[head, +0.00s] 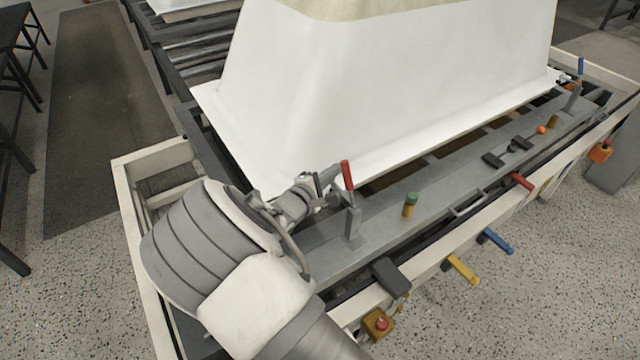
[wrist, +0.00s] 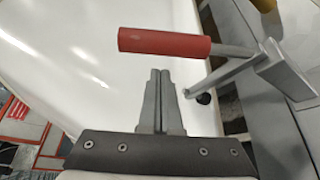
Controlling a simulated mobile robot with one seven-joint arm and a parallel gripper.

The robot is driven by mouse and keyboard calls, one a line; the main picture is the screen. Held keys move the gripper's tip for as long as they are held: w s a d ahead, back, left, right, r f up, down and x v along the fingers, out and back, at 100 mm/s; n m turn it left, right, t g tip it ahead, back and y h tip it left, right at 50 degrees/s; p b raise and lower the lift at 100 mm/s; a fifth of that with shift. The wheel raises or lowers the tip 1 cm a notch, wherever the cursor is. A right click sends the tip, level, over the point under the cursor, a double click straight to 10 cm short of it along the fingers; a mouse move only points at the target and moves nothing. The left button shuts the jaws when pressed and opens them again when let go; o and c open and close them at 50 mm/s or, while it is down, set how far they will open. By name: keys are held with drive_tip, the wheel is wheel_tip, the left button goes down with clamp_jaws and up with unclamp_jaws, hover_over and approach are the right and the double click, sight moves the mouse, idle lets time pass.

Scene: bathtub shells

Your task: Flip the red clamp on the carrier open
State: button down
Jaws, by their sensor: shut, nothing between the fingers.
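The red clamp has a red handle (head: 347,175) standing nearly upright on a grey bracket (head: 352,222) at the near left end of the carrier (head: 450,192). In the wrist view the red handle (wrist: 165,42) lies across the picture just beyond the fingertips, with its metal rod running right to the clamp's arm and bracket. My gripper (wrist: 160,75) is shut and empty, its two fingers together, pointing at the handle's underside as pictured. A small gap seems to show between them. In the head view my wrist hides much of the gripper beside the clamp.
A white bathtub shell (head: 380,90) stands on the carrier right behind the clamp. A blue-handled clamp (head: 581,66) is at the far right end. A green-topped cylinder (head: 410,205) stands on the rail. Red (head: 522,181), blue (head: 498,241) and yellow (head: 463,269) levers stick out from the front edge.

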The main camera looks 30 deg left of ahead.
drive_tip(key=shift+s+d+r, duration=0.45)
drive_tip(key=shift+s+d, duration=0.15)
drive_tip(key=shift+s, duration=0.1)
drive_tip(key=shift+s+d+r, duration=0.4)
drive_tip(key=shift+s+d, duration=0.2)
drive_tip(key=shift+s, duration=0.05)
drive_tip(key=shift+b, duration=0.55)
